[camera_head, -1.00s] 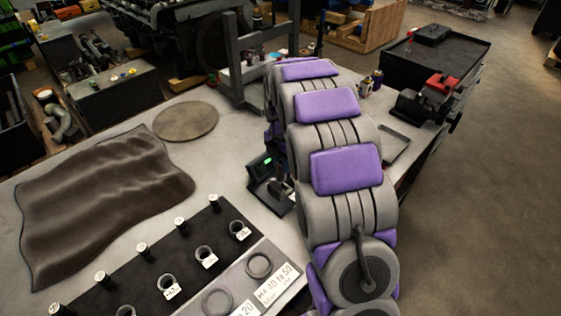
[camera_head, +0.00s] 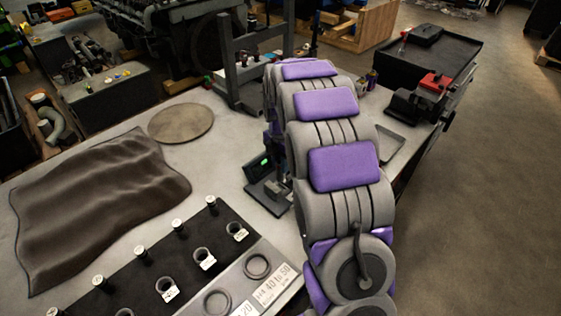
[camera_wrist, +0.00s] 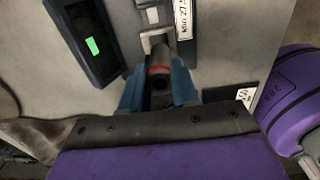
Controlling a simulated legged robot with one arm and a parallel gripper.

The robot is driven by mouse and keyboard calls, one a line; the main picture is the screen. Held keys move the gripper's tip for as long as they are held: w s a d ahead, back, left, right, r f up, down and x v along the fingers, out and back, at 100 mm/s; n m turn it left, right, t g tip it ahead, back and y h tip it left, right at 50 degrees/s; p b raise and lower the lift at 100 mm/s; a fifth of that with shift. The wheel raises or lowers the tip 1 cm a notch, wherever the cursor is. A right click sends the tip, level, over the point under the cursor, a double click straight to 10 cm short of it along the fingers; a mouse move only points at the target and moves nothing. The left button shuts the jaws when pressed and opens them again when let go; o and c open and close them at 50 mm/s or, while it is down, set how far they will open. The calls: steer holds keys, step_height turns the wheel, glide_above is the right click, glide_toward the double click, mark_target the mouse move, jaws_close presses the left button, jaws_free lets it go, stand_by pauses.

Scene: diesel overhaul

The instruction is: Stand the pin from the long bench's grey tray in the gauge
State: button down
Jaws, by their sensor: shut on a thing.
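The gauge (camera_head: 262,172) is a dark box with a green display and a flat base, on the long bench left of my arm. In the wrist view its display box (camera_wrist: 90,42) is at upper left, with a pale metal seat (camera_wrist: 153,40) beside it. My gripper (camera_wrist: 158,92) is shut on the pin (camera_wrist: 158,76), a dark cylinder with a red band, between its blue fingers. The pin's far end lines up with the pale seat; whether it touches or sits in it I cannot tell. The grey tray (camera_head: 391,146) is right of my arm, partly hidden.
A black rack (camera_head: 150,262) with several upright pins and rings is at the front of the bench. A dark crumpled mat (camera_head: 95,205) and a round disc (camera_head: 181,122) lie to the left. A dark frame (camera_head: 232,75) stands behind the gauge.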

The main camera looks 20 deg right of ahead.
mark_target(279, 174)
steer(key=shift+a+f, duration=0.15)
steer(key=shift+f, duration=0.15)
steer(key=shift+a+f, duration=0.15)
steer(key=shift+f, duration=0.1)
steer(key=shift+f+p, duration=0.6)
steer(key=shift+f, duration=1.6)
stand_by(1.4)
steer(key=c, duration=0.8)
jaws_free()
steer(key=shift+o, duration=0.5)
steer(key=o, duration=0.3)
